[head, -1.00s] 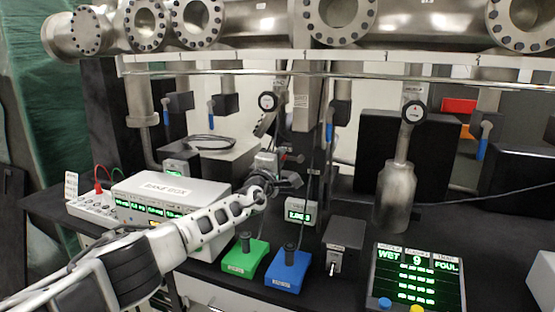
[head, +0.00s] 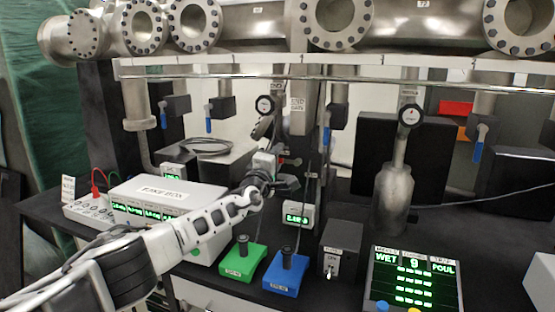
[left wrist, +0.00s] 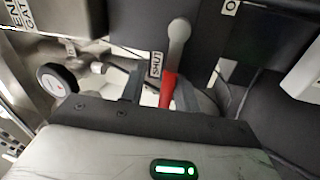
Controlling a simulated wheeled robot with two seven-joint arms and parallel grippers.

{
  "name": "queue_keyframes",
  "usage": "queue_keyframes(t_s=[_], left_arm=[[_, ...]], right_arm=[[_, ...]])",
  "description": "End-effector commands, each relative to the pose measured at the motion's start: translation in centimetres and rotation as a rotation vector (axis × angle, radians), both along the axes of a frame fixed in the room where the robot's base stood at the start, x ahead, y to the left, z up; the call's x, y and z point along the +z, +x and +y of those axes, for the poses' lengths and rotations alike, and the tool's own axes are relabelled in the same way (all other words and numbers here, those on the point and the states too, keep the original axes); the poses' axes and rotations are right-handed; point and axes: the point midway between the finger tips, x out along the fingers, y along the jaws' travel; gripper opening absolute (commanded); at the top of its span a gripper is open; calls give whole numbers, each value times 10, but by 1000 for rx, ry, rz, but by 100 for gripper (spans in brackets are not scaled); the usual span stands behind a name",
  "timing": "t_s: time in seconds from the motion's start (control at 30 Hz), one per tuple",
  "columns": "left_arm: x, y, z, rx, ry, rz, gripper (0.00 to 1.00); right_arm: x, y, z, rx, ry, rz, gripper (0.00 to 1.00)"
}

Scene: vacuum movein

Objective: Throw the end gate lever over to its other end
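The end gate lever (left wrist: 168,88) shows in the left wrist view as a red bar with a grey rounded end. A SHUT label (left wrist: 156,64) is just left of it, and an O label sits at upper right. My left gripper (left wrist: 170,95) points at the lever, with its dark fingers on either side and gaps between. It looks open; I see no firm contact. My right gripper is not in view.
Green (head: 242,262) and blue (head: 286,272) pedestals with black knobs are below the gripper. A dial gauge (left wrist: 56,82) is left of the lever. A metal bottle (head: 393,195) hangs at right.

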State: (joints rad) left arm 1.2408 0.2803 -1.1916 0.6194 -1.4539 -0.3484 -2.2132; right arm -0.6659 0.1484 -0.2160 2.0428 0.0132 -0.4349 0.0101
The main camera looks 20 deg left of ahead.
Motion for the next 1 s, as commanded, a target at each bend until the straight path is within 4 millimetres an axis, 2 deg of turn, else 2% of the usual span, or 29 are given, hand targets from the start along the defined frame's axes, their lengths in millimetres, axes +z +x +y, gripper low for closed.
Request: queue_keyframes(t_s=[0.17,0.37,0.47,0.6,1.0], left_arm=[[-1,-1,0,-2,-1,3,31],[-2,-15,1,-4,-3,8,31],[-2,-30,4,-2,-5,10,31],[-9,-54,7,-2,-4,8,31],[-28,-126,16,0,1,3,31]], right_arm=[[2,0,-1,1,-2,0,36],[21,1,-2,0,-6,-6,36],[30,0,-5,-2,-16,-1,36],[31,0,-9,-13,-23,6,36],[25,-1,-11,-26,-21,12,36]])
